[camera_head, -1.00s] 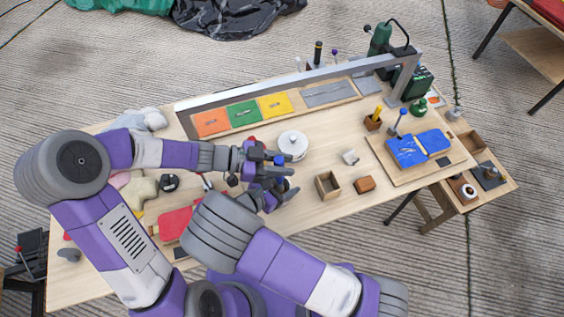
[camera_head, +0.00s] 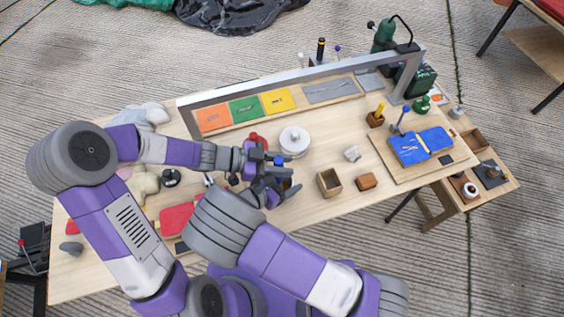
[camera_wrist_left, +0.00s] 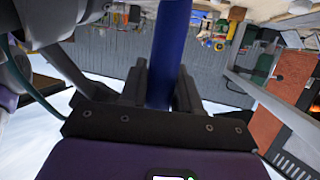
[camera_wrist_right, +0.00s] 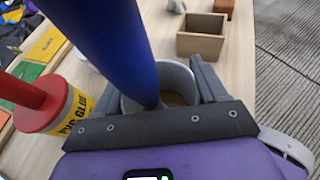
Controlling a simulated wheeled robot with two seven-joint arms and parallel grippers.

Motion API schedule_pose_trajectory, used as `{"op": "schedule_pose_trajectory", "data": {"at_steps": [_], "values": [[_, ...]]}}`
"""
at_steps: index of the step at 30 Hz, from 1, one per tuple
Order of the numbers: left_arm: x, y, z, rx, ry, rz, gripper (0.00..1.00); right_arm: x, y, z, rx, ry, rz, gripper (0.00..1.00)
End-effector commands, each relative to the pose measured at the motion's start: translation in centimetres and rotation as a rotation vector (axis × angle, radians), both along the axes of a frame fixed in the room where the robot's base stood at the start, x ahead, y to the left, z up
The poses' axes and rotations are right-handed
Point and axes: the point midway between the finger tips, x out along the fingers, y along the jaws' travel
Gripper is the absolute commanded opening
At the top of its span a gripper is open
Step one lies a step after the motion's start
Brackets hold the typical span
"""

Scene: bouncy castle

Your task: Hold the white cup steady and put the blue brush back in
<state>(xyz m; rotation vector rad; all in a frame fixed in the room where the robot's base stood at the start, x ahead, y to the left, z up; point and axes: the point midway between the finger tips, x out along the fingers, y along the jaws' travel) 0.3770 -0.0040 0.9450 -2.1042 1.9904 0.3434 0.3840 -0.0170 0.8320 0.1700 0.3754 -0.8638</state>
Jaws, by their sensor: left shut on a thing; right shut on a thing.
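My left gripper (camera_head: 268,158) is shut on the blue brush (camera_head: 279,160). Its thick blue handle (camera_wrist_left: 167,55) runs between the fingers in the left wrist view. My right gripper (camera_head: 276,187) is just below and in front of it, shut on the white cup. In the right wrist view the cup (camera_wrist_right: 184,76) looks pale grey and sits between the fingers, its mouth facing the camera. The brush (camera_wrist_right: 115,45) slants across the cup's mouth, its lower end at or inside the opening. How deep it reaches is hidden. In the head view the grippers mostly hide the cup.
A red-topped glue bottle (camera_wrist_right: 45,105) stands left of the cup. A round white lidded pot (camera_head: 294,141) is behind the grippers. An open wooden box (camera_head: 329,182) and a brown block (camera_head: 366,181) lie to the right. A grey bar frame (camera_head: 300,75) spans the table's back.

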Motion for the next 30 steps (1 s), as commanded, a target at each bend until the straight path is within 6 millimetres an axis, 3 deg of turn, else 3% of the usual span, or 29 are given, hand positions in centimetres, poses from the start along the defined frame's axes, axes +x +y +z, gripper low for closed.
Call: {"op": "schedule_pose_trajectory", "data": {"at_steps": [1,4,5,9,20,30], "values": [[-0.5,-0.4,-0.4,0.008,0.005,-0.013,0.00,0.4,0.9,0.8,-0.002,-0.013,0.022,0.36],[-0.5,-0.4,-0.4,0.008,0.004,-0.014,0.00,0.4,0.9,0.8,-0.002,-0.013,0.022,0.36],[-0.5,-0.4,-0.4,0.008,0.004,-0.014,0.36,0.4,0.9,0.8,-0.001,-0.014,0.023,0.36],[-0.5,-0.4,-0.4,0.007,0.004,-0.015,0.58,0.4,0.9,0.7,-0.001,-0.014,0.023,0.36],[-0.5,0.3,-0.1,0.007,0.003,-0.014,0.60,0.4,0.9,0.7,-0.001,-0.012,0.023,0.36],[-0.6,5.2,1.7,0.002,0.004,-0.007,0.62,0.5,0.4,0.5,-0.003,-0.010,0.013,0.36]]}}
